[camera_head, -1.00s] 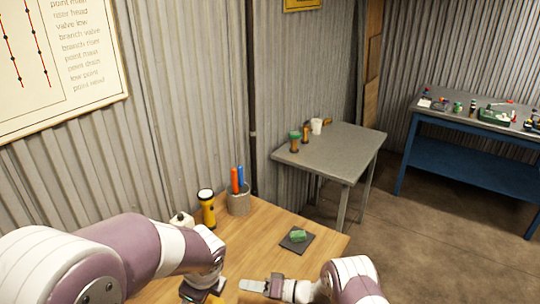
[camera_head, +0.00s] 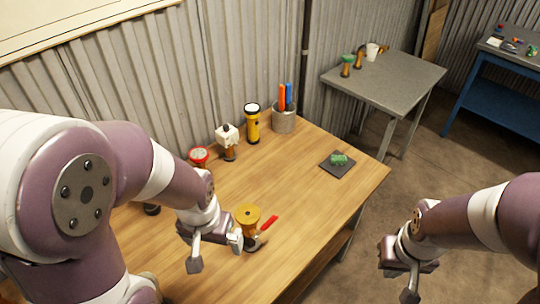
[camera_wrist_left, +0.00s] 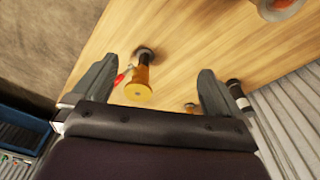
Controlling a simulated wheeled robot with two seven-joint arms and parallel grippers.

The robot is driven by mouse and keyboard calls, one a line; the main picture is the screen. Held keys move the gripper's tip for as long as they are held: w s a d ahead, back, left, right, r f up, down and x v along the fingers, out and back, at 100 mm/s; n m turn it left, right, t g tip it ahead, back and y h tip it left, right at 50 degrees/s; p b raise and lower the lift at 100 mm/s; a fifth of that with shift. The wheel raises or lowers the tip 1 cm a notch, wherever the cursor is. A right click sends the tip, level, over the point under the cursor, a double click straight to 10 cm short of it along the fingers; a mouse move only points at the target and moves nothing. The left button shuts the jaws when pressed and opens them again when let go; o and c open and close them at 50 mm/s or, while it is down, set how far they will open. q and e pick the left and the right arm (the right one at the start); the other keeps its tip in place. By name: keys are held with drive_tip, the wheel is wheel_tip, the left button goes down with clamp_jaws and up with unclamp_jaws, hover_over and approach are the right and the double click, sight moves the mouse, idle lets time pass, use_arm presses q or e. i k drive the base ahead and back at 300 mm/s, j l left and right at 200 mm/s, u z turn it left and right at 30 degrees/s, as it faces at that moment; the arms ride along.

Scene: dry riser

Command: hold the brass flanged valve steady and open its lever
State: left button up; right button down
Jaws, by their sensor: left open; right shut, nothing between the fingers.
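The brass flanged valve (camera_head: 247,217) stands upright on the wooden table, its round yellow flange facing up. Its red lever (camera_head: 268,222) sticks out towards the right. My left gripper (camera_head: 215,252) is open just left of the valve, with one finger close to it; contact cannot be told. In the left wrist view the valve (camera_wrist_left: 142,80) shows between the spread fingers of my left gripper (camera_wrist_left: 153,84), nearer the left finger, with a bit of red lever beside it. My right gripper (camera_head: 405,284) is shut and empty, off the table's right side, above the floor.
A red-topped valve (camera_head: 199,156), a white-topped fitting (camera_head: 228,140), a yellow flashlight (camera_head: 252,124) and a pen cup (camera_head: 284,119) line the table's back. A green item (camera_head: 339,160) lies on a dark mat (camera_head: 335,171). The table between is clear.

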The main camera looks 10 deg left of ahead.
sight(274, 218)
drive_tip(key=l+u, duration=0.15)
drive_tip(key=u, duration=0.3)
drive_tip(key=l+u, duration=0.2)
drive_tip(key=u, duration=0.3)
drive_tip(key=k+l+u, duration=0.1)
drive_tip(key=u, duration=0.35)
drive_tip(key=l+u, duration=0.15)
drive_tip(key=u, duration=0.3)
drive_tip(key=k+l+u, duration=0.1)
drive_tip(key=k+l, duration=0.15)
drive_tip(key=l, duration=0.15)
drive_tip(key=k+l, duration=0.25)
drive_tip(key=l+u, duration=0.25)
drive_tip(key=l, duration=0.4)
drive_tip(key=l+u, duration=0.3)
drive_tip(key=l, duration=0.35)
